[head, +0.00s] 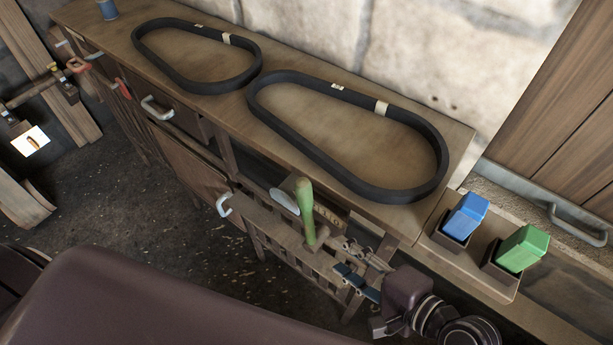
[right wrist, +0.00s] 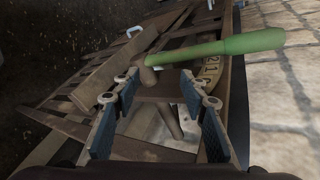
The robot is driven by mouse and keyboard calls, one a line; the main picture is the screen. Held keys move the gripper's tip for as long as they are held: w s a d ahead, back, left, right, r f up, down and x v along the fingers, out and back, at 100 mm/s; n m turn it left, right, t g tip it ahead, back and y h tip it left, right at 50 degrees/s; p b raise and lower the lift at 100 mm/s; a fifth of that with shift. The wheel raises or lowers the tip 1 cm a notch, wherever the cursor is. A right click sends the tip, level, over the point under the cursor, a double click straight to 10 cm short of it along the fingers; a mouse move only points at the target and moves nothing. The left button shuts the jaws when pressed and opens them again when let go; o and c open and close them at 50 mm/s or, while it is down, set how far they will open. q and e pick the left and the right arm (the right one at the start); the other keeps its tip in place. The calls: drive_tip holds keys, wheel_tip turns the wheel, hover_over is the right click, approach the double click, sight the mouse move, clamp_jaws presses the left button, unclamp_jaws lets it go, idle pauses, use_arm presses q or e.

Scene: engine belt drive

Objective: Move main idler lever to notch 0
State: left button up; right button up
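The main idler lever has a green handle (head: 305,200) that stands up from a wooden frame at the front of the bench. The handle also shows in the right wrist view (right wrist: 225,47), running from a brown hub towards the upper right. A curved number plate (right wrist: 211,70) lies beside it; a 2 and a 1 can be read, and the rest is partly hidden. My right gripper (head: 357,262) is just right of the lever's base, apart from the handle. My left gripper is not in view.
Two black belts (head: 418,190) (head: 165,72) lie on the bench top (head: 458,150). A blue block (head: 466,214) and a green block (head: 523,248) sit in holders on the right. A stone wall stands behind; open floor lies in front.

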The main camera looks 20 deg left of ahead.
sight(309, 195)
drive_tip(key=a+r+m+t+y, duration=0.1)
drive_tip(key=r+m, duration=0.3)
drive_tip(key=w+a+r+m+t+y, duration=0.1)
drive_tip(key=a+r+m+y, duration=0.1)
drive_tip(key=r+m, duration=0.2)
drive_tip(key=w+a+r+m+y, duration=0.1)
drive_tip(key=r+m, duration=0.2)
drive_tip(key=m, duration=0.3)
drive_tip(key=shift+w+a+r+t+y+p, duration=0.15)
drive_tip(key=shift+a+r+t+y+p, duration=0.15)
drive_tip(key=shift+r+t, duration=0.1)
drive_tip(key=p+x, duration=0.2)
drive_tip(key=x, duration=0.4)
drive_tip(key=shift+w+a+f, duration=0.15)
drive_tip(key=shift+w+a, duration=0.05)
drive_tip(key=shift+a, duration=0.15)
clamp_jaws()
